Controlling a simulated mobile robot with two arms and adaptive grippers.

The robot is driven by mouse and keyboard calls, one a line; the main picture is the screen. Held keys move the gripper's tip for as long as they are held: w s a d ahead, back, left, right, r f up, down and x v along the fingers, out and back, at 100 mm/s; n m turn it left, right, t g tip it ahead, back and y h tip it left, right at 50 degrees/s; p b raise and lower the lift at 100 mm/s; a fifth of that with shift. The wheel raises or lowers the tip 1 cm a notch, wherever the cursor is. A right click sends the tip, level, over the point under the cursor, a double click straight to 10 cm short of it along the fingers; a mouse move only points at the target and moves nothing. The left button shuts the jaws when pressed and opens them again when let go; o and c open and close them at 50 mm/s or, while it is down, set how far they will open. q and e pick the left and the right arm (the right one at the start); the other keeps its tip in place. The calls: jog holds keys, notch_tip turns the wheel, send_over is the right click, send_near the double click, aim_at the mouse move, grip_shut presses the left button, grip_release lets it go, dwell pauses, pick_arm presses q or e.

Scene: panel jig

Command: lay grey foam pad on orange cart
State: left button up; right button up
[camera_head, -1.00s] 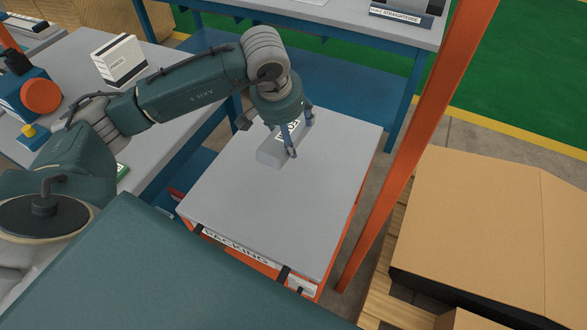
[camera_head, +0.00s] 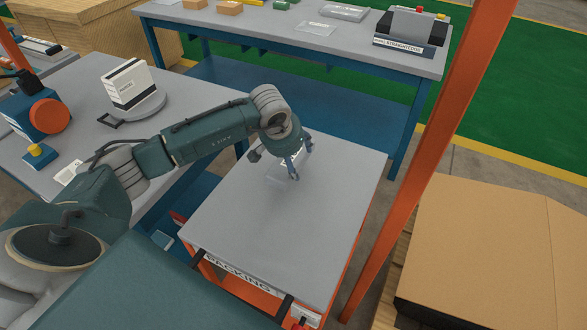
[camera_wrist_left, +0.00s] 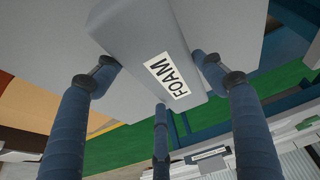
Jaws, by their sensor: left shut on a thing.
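The grey foam pad (camera_wrist_left: 135,35) is a pale block with a white FOAM label in the left wrist view. It lies between the blue fingers of my left gripper (camera_head: 292,166), which is shut on it. In the head view the pad (camera_head: 281,174) shows faintly, almost the same grey as the surface behind it. The orange cart (camera_head: 235,215) has a flat grey top, an orange frame and a PACKING label at its near edge. Pad and gripper are over the far middle part of the top. I cannot tell whether the pad touches it. My right gripper is not in view.
An orange post (camera_head: 420,150) rises just right of the cart. Large cardboard boxes (camera_head: 490,250) stand at the right. A grey worktable (camera_head: 75,115) is at the left, and a blue bench (camera_head: 330,40) is behind. The rest of the cart top looks clear.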

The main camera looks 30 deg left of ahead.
pick_arm(q)
notch_tip(320, 180, down, 5)
jog(key=shift+r+p, duration=0.2)
jog(key=shift+p, duration=0.15)
jog(key=shift+f, duration=0.4)
jog(key=o, duration=1.3)
jog(key=shift+c, duration=0.2)
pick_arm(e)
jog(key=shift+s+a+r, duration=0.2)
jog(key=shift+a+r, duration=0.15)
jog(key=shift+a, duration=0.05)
pick_arm(q)
jog(key=shift+r, duration=0.15)
jog(key=shift+s+r, duration=0.1)
jog(key=shift+r, duration=0.2)
jog(key=b+v, duration=0.2)
jog(key=v, duration=0.9)
jog(key=shift+s, duration=0.15)
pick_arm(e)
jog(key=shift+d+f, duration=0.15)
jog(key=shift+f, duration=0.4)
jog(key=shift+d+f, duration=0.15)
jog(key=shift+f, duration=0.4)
